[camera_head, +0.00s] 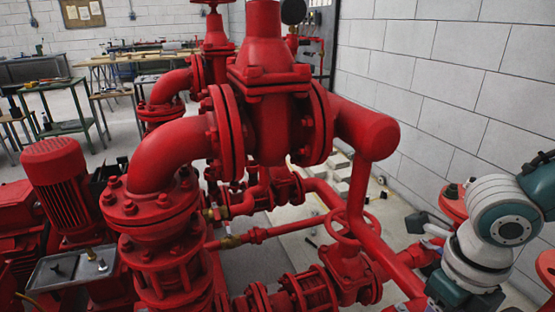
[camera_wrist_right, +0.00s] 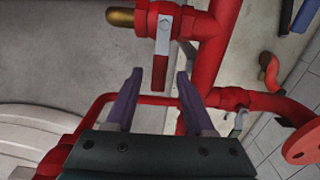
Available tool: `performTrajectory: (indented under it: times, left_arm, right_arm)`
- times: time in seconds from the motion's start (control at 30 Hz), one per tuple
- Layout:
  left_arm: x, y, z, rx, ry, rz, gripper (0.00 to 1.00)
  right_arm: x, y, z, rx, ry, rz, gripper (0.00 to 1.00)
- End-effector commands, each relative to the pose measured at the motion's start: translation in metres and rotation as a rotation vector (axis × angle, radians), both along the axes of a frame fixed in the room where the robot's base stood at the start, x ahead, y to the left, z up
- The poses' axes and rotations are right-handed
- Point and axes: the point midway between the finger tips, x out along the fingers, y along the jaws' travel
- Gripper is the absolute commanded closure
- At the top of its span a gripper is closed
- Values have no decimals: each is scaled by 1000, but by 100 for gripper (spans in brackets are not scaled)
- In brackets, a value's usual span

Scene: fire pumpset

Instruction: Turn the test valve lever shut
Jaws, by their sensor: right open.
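The test valve lever (camera_wrist_right: 160,70) shows in the right wrist view, with a grey metal plate at its top and a red grip hanging down in the picture. It is mounted on a red valve body beside a brass-coloured end piece (camera_wrist_right: 120,17). My right gripper (camera_wrist_right: 159,73) is open, with one purple finger on each side of the lever's lower end in the picture. Gaps show on both sides, and I cannot tell the depth between them. In the head view my right arm comes in from the right; the lever cannot be made out there. My left gripper is not in view.
A red pipe (camera_wrist_right: 215,50) runs just right of the lever, and a thinner red pipe (camera_wrist_right: 100,104) crosses behind the fingers. In the head view, large red pump piping (camera_head: 265,90) and a red handwheel (camera_head: 350,228) fill the middle. A block wall (camera_head: 450,80) stands at right.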

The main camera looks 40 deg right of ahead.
Motion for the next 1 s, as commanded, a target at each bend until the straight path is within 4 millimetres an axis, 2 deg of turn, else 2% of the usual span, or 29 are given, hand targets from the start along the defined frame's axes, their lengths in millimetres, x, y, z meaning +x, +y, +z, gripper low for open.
performTrajectory:
  times: [0.17, 0.5, 0.6, 0.73, 1.0]
  left_arm:
    - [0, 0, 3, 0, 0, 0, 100]
    - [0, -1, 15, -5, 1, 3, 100]
    - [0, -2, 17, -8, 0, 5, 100]
    - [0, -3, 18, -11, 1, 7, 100]
    - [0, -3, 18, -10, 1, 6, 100]
  right_arm:
    - [1, -1, 10, 0, -2, 0, 46]
    - [0, -1, 76, -1, -2, 1, 46]
    - [1, -1, 89, -2, -3, 0, 46]
    - [0, 0, 98, 0, -1, 0, 46]
    - [0, 0, 99, 0, 0, 0, 46]
